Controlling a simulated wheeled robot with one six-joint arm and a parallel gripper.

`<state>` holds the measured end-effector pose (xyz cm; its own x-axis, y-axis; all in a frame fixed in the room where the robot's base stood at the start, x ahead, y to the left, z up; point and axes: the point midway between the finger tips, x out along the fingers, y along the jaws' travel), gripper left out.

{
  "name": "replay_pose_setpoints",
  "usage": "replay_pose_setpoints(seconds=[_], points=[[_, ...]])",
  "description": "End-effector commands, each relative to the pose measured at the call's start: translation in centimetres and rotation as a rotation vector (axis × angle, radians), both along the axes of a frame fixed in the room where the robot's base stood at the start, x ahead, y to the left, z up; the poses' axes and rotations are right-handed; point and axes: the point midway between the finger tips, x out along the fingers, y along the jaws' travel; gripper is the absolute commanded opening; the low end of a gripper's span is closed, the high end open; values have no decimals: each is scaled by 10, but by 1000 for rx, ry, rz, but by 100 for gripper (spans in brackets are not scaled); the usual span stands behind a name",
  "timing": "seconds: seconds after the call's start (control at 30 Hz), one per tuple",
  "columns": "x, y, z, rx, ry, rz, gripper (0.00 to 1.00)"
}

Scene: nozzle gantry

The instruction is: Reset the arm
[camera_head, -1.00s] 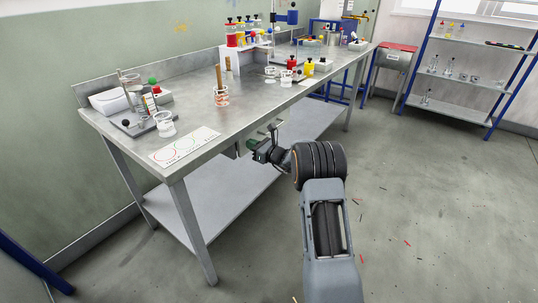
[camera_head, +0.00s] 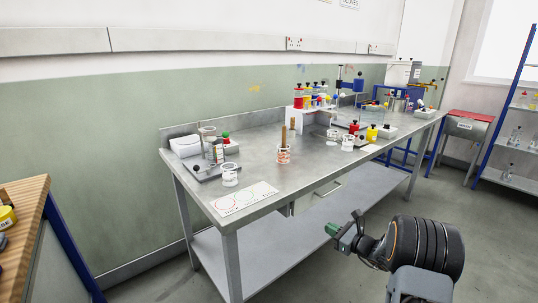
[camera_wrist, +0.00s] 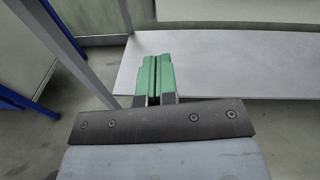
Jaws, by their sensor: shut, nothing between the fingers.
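My gripper (camera_head: 333,229) has green fingertips and is in front of the long steel workbench (camera_head: 262,180), beside its open-sided lower part and apart from it. In the wrist view the two green fingers (camera_wrist: 154,76) lie together, shut with nothing between them. The bench's pale lower shelf (camera_wrist: 240,70) shows behind them. My arm extends from the lower right of the head view, with a dark ringed joint behind the gripper.
The bench holds a white card with coloured circles (camera_head: 244,198), a beaker (camera_head: 229,176), a beaker with a wooden stick (camera_head: 283,155) and several bottles. A wood-topped bench (camera_head: 33,215) stands at left. Shelving (camera_head: 510,130) stands at right. Floor at lower right looks open.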

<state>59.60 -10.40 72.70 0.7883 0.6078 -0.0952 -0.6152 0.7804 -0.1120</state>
Motion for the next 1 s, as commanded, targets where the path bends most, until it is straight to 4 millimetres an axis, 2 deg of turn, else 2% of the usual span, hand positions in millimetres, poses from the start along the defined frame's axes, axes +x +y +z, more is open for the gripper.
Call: replay_pose_setpoints(seconds=[0.03, 0.1, 0.17, 0.27, 0.4, 0.5, 0.6, 0.7, 0.8, 1.0], points=[[-13, 10, -18, -68, 35, 62, 0], [-38, 25, -31, -204, 63, 184, 0], [-63, 42, -26, -347, 67, 322, 0], [-112, 68, -1, -611, 34, 589, 0], [-181, 87, 52, -1000, -75, 977, 0], [-222, 88, 99, -1275, -185, 1235, 0], [-252, 84, 144, -1518, -294, 1434, 0], [-271, 82, 187, -1718, -387, 1565, 0], [-284, 83, 226, -1867, -457, 1622, 0], [-293, 99, 284, -2012, -577, 1589, 0]])
